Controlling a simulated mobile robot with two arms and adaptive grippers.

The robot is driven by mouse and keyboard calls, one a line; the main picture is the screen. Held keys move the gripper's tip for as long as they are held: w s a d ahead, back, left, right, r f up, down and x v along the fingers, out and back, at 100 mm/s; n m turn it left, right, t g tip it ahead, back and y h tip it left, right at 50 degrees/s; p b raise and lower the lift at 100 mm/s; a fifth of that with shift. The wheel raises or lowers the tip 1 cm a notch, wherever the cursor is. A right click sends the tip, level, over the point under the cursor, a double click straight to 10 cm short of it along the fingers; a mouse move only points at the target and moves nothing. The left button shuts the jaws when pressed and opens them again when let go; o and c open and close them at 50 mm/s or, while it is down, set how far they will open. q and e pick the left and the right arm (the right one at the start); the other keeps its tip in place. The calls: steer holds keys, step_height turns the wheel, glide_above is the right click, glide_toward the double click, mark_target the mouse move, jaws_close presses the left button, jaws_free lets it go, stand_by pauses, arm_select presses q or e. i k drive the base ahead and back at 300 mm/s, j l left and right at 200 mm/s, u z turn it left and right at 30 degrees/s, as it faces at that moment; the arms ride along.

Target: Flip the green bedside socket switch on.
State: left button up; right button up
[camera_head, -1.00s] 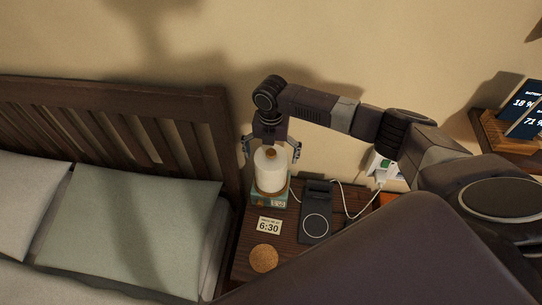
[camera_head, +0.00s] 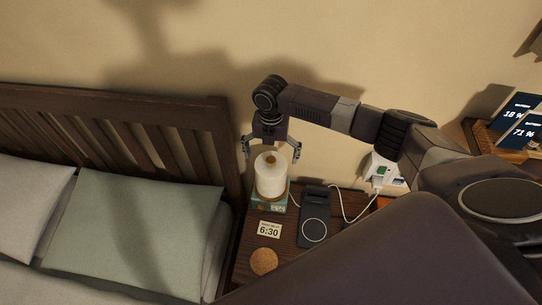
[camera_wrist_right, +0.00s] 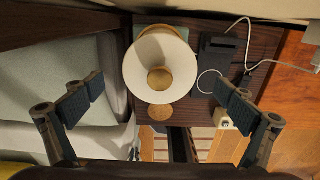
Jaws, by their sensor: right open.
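I cannot tell from here which way the switch is set. My right gripper (camera_head: 271,150) is open and empty, pointing down above the white lamp (camera_head: 271,181), well to the left of the socket. In the right wrist view the open fingers (camera_wrist_right: 157,93) stand to either side of the lamp (camera_wrist_right: 160,65), apart from it. My left gripper is not in view.
The nightstand (camera_head: 247,238) holds the lamp on a teal box, a black charging stand (camera_head: 314,230), a 6:30 clock card (camera_head: 269,230) and a cork coaster (camera_head: 264,261). The bed (camera_head: 130,228) is at left. Lit screens (camera_head: 521,128) stand on a shelf at right.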

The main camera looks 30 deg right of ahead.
mark_target(382, 171)
steer(key=k, duration=1.5)
